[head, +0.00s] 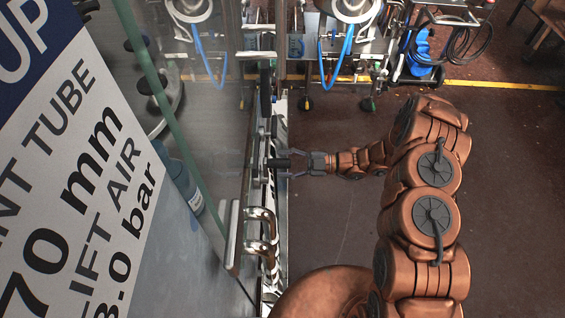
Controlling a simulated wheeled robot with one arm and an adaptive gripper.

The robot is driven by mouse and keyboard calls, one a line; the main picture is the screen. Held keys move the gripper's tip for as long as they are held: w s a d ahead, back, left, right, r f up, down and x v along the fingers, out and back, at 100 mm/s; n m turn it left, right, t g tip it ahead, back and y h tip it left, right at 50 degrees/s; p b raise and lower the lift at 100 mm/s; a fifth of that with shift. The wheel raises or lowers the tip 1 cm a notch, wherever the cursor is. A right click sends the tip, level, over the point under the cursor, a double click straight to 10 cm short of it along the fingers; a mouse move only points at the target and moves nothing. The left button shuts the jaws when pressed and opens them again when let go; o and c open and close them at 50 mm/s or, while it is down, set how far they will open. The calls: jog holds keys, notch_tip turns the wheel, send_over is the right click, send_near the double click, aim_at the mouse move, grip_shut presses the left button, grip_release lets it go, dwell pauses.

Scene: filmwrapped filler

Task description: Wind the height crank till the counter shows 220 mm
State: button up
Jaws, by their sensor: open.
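My gripper (293,163) reaches in from the right at the middle of the head view, its fingers spread and pointing left. A short dark handle (277,163), which looks like the crank's grip, sticks out from the machine's side between the fingertips. The fingers are beside it, one toward the top of the picture and one toward the bottom; I cannot tell whether they touch it. The crank's arm seems to lie along the metal side of the machine (258,160). I cannot make out the counter or any reading.
A large sign (80,150) with "UP", "70 mm" and "3.0 bar" fills the left. A glass panel (165,110) and chromed handles (262,228) lie left of my arm. Wheeled machines and a blue unit (420,55) stand at the back. The brown floor (510,200) at right is clear.

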jog(key=w+d, duration=0.1)
jog(key=d, duration=1)
jog(key=shift+d, duration=0.2)
